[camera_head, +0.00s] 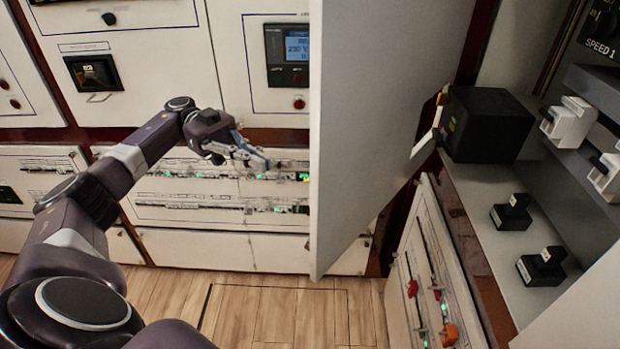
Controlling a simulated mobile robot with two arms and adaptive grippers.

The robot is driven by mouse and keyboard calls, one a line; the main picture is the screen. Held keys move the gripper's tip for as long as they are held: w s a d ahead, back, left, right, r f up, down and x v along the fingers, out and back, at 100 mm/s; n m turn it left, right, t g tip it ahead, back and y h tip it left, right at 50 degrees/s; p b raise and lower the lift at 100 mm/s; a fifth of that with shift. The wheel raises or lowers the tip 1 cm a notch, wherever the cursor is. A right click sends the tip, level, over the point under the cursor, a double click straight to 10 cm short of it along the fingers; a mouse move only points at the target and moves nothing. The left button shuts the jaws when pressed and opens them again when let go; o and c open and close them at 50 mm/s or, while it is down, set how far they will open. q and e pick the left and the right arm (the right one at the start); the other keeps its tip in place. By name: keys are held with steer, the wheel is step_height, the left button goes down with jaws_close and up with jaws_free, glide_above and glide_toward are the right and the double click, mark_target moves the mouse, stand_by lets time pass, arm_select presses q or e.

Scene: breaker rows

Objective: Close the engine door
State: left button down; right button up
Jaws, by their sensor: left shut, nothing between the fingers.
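A large pale door panel (385,120), which looks like the engine door, stands swung out in the middle of the head view. Its near lower corner juts toward me, and it hides part of the wall behind it. My left gripper (262,162) is shut and empty, to the left of the panel and apart from it, in front of the lower breaker rows (220,190). My right gripper is not in view.
White cabinets with a blue-screen display (290,50) line the back wall. At right are a black box (487,125), black knobs (511,213) and white levers (568,122) on a grey console. Red and orange switches (449,335) sit below. The wooden floor (290,310) is clear.

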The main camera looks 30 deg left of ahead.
arm_select(q)
steer(key=s+d+p, duration=0.1)
steer(key=d+p, duration=0.5)
steer(key=d, duration=0.6)
steer(key=shift+s+d, duration=0.15)
steer(key=shift+s, duration=0.1)
steer(key=shift+d, duration=0.1)
